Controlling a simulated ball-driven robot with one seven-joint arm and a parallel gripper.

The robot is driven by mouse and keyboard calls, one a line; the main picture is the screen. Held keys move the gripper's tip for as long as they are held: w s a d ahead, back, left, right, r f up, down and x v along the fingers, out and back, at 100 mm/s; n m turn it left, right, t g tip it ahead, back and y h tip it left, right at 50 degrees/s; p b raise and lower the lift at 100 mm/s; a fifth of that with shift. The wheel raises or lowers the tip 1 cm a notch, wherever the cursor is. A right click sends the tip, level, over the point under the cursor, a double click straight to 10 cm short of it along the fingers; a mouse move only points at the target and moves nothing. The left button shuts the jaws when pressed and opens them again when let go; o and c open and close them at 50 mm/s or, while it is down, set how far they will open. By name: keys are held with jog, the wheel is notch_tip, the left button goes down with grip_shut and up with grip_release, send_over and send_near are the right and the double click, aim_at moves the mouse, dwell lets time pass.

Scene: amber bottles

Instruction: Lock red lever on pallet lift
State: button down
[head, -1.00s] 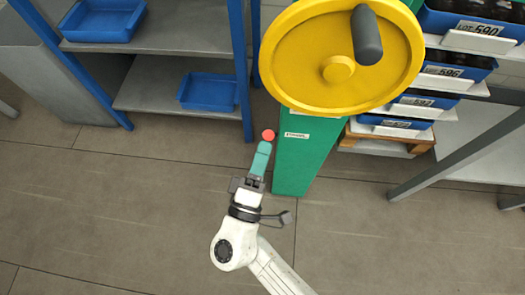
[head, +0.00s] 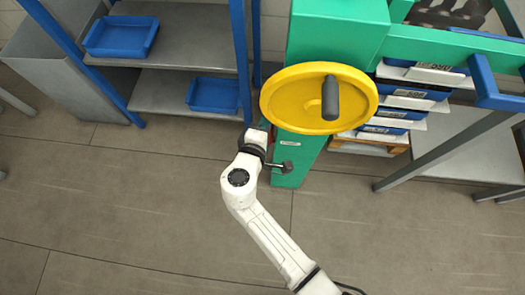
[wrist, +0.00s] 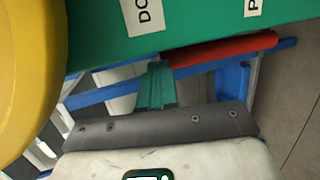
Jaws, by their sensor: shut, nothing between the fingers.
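The pallet lift is a green column (head: 300,155) with a yellow handwheel (head: 290,100) and a dark knob (head: 330,98). In the wrist view the red lever (wrist: 225,48) lies along the green face (wrist: 200,25), below two white labels. My gripper (wrist: 156,68) has teal fingers, closed together with nothing between them. Its tips are at the lever's left end, close to the green face; I cannot tell whether they touch it. In the head view my wrist hides the fingers and most of the lever, left of the column.
A blue-framed shelf (head: 185,62) with blue bins (head: 213,93) stands close on the left. Stacked blue trays (head: 405,101) on a wooden pallet (head: 365,146) are at right, beside a grey table (head: 470,145). The floor in front is clear.

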jog(key=w+g+p, duration=0.1)
jog(key=w, duration=0.1)
jog(key=shift+w+d+r+g, duration=0.1)
jog(key=shift+w+g, duration=0.2)
jog(key=shift+w, duration=0.95)
